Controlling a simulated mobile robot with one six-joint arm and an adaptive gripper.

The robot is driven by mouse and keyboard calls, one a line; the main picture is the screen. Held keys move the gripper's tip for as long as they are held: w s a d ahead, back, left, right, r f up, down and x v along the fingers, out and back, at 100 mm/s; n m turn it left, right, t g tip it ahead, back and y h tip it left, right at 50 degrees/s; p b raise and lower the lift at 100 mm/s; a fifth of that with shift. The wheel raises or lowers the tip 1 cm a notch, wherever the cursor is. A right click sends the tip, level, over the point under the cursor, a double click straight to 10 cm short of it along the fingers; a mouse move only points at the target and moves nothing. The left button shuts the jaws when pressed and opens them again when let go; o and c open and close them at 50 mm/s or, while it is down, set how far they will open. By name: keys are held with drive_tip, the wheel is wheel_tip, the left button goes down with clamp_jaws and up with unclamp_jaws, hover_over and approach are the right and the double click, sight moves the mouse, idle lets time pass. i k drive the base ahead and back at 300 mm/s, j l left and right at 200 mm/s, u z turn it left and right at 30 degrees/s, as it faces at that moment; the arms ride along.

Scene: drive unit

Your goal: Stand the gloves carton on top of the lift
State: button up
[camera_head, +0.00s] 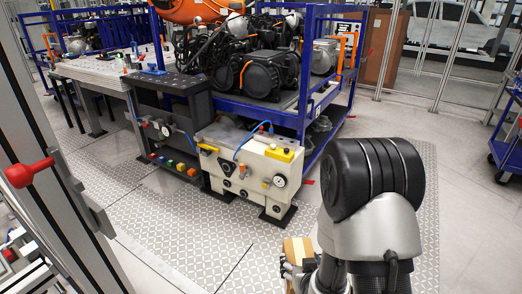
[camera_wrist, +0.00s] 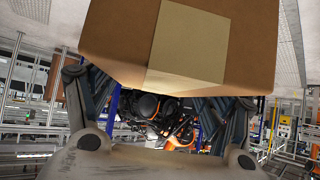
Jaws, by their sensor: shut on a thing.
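A brown cardboard carton (camera_wrist: 115,35) with a paler tape strip fills the top of the wrist view. My gripper (camera_wrist: 160,85) is shut on it, one finger on each side. In the head view the carton (camera_head: 298,249) shows only in part at the bottom, mostly hidden by my arm, with my gripper (camera_head: 288,270) beside it. No print naming gloves is visible. A low cream unit (camera_head: 243,172) with a gauge and yellow parts on top stands ahead, apart from the carton; it may be the lift, but I cannot tell for certain.
A blue rack (camera_head: 303,115) holding a dark drive unit (camera_head: 268,75) stands behind the cream unit. A dark cabinet (camera_head: 170,125) adjoins it at left. A frame post with a red handle (camera_head: 30,172) stands at near left. The patterned floor (camera_head: 205,235) in front is clear.

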sight(228, 134)
drive_tip(key=i+l+u, duration=0.1)
drive_tip(key=i, duration=0.7)
drive_tip(key=i+l, duration=0.15)
drive_tip(key=i, duration=0.7)
drive_tip(key=i+j+u, duration=0.3)
drive_tip(key=i+u, duration=0.2)
drive_tip(key=i, duration=0.4)
drive_tip(key=i+u, duration=0.45)
drive_tip(key=i, duration=0.5)
drive_tip(key=i+l+z, duration=0.1)
drive_tip(key=i, duration=0.45)
drive_tip(key=i+l, duration=0.2)
drive_tip(key=i, duration=0.3)
drive_tip(key=z, duration=0.05)
